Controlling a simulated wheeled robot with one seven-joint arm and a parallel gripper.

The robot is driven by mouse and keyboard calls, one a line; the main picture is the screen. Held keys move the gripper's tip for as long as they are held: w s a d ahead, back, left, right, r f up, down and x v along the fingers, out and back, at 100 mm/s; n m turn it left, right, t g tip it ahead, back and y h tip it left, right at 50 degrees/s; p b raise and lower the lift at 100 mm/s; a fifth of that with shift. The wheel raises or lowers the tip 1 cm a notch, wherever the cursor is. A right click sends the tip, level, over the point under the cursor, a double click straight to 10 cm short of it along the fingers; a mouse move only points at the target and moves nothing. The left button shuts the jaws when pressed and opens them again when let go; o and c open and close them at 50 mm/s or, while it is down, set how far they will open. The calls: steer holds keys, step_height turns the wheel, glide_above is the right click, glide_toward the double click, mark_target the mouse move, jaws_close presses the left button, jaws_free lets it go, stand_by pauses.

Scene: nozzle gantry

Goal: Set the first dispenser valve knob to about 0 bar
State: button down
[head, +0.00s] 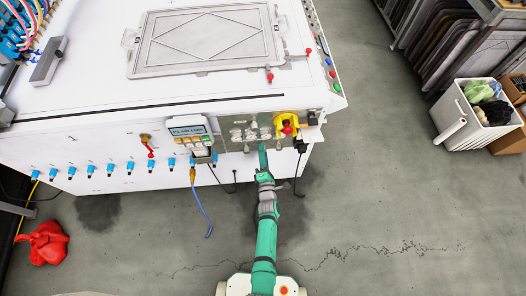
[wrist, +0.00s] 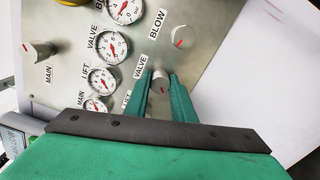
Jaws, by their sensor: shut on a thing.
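My gripper (wrist: 160,78) is shut on a silver knob (wrist: 160,84) beside a VALVE label, with one green finger on either side. The VALVE gauge (wrist: 112,47) is a white dial with red marks, too small to read surely. In the head view my gripper (head: 263,150) reaches the metal panel (head: 266,107) on the machine's front; the held knob is hidden there.
The BLOW knob (wrist: 183,37) is close on the right, and the MAIN knob (wrist: 38,51) is at the left. The LIFT gauge (wrist: 101,81) sits lower. A yellow-and-red emergency stop (head: 288,126) and a control box (head: 190,132) flank the panel.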

steer(key=shift+f, duration=0.1)
steer(key=c, duration=1.5)
jaws_free()
steer(key=shift+s, duration=0.15)
steer(key=s, duration=0.3)
steer(key=s+d, duration=0.1)
steer(key=s, duration=0.3)
steer(key=s+d, duration=0.1)
steer(key=s, duration=0.2)
steer(key=shift+s, duration=0.15)
steer(key=shift+a, duration=0.15)
steer(key=shift+s, duration=0.1)
